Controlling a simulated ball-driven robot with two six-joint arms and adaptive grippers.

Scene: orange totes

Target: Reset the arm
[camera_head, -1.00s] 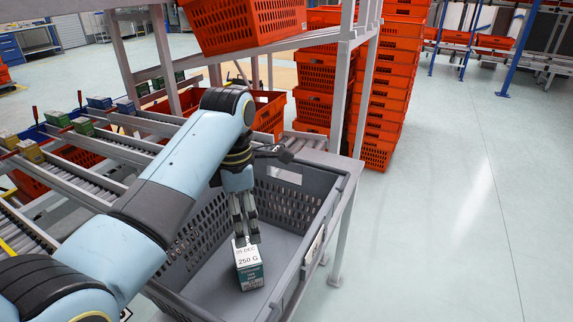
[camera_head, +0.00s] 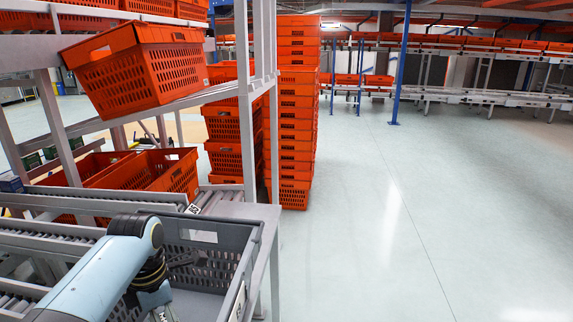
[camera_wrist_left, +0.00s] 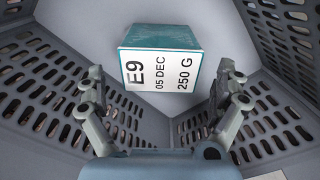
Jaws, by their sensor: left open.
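My left arm (camera_head: 105,275) reaches into a grey tote (camera_head: 243,262) at the lower left of the head view. Its gripper shows only in part at the bottom edge there. In the left wrist view my left gripper (camera_wrist_left: 162,72) is open, its two fingers spread apart. A teal and white box (camera_wrist_left: 158,70) labelled "E9 05 DEC 250 G" lies in the tote, seen in the gap between the fingers. The fingers do not appear closed on it. The box is hidden in the head view. My right gripper is not in view.
An orange tote (camera_head: 135,70) sits tilted on the rack shelf above. More orange totes (camera_head: 130,180) stand behind the grey tote. A tall stack of orange totes (camera_head: 292,120) rises beyond the rack post (camera_head: 244,100). The floor (camera_head: 420,220) at right is clear.

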